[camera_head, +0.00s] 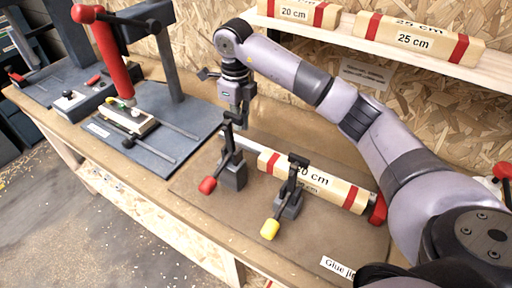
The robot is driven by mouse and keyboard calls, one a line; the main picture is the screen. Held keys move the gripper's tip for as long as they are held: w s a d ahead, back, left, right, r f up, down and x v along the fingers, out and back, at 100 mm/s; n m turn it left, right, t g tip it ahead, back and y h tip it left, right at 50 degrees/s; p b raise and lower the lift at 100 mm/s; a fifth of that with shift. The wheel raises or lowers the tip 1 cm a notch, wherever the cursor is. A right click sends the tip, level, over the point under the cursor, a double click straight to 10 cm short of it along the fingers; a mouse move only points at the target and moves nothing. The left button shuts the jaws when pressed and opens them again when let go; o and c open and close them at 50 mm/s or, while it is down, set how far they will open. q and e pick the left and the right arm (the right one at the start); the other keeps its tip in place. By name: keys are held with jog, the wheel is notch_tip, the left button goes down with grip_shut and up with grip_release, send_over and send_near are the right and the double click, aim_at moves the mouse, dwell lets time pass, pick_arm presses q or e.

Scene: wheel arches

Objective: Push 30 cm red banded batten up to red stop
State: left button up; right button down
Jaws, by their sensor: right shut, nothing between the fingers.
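The red banded batten (318,183) lies in the glue jig on the bench, pale wood with a red band near each end. Its label is partly hidden by a toggle clamp, so only "0 cm" reads. The red stop (378,209) is at the batten's right end; whether they touch I cannot tell. My right gripper (237,122) is shut and empty, pointing down above the jig's left part, left of the batten's left end. The clamp with the red handle partly hides the space below it. My left gripper is not in view.
A red-handled clamp (231,168) and a yellow-handled clamp (288,203) stand along the jig's front side. A shelf (340,37) behind holds 20 cm and 25 cm battens. A press with a red lever (112,62) stands to the left.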

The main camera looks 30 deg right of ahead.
notch_tip(320, 180, down, 9)
jog(key=shift+a+r+p, duration=0.1)
jog(key=shift+r+p, duration=0.05)
jog(key=shift+p, duration=0.95)
jog(key=s+d+p, duration=0.1)
jog(key=s+p, duration=0.1)
jog(key=s, duration=0.1)
jog(key=shift+d+r, duration=0.15)
jog(key=shift+d, duration=0.2)
jog(key=shift+s+d, duration=0.15)
jog(key=shift+s, duration=0.05)
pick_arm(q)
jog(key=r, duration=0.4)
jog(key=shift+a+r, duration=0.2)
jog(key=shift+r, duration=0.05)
